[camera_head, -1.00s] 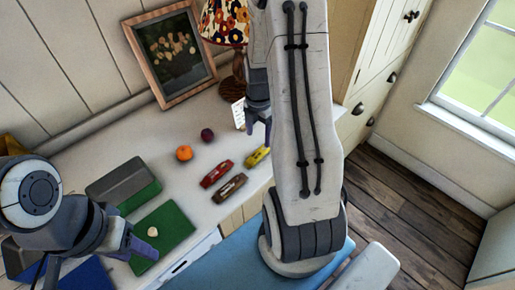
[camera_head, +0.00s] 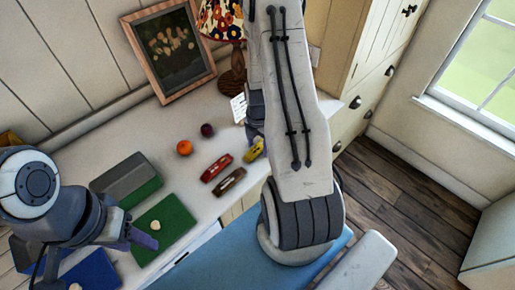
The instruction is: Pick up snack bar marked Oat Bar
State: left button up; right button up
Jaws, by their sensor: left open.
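Three wrapped snack bars lie on the white counter: a red one (camera_head: 216,168), a brown one (camera_head: 229,181) and a yellow one (camera_head: 253,151). Their lettering is too small to read, so I cannot tell which is marked Oat Bar. My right gripper (camera_head: 256,134) is pointed down just above or beside the yellow bar. My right arm hides part of it, and its opening and any contact are unclear. My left gripper (camera_head: 143,233) is open at the left, over the edge of the green board, away from the bars.
An orange (camera_head: 184,147) and a dark plum-like fruit (camera_head: 207,130) lie behind the bars. A lamp (camera_head: 231,80), a picture frame (camera_head: 170,50) and a small white card (camera_head: 239,107) stand at the back. A grey-and-green box (camera_head: 127,180) and a green board (camera_head: 165,228) are at left.

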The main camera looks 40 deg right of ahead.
grip_shut()
jog(key=shift+r, duration=0.15)
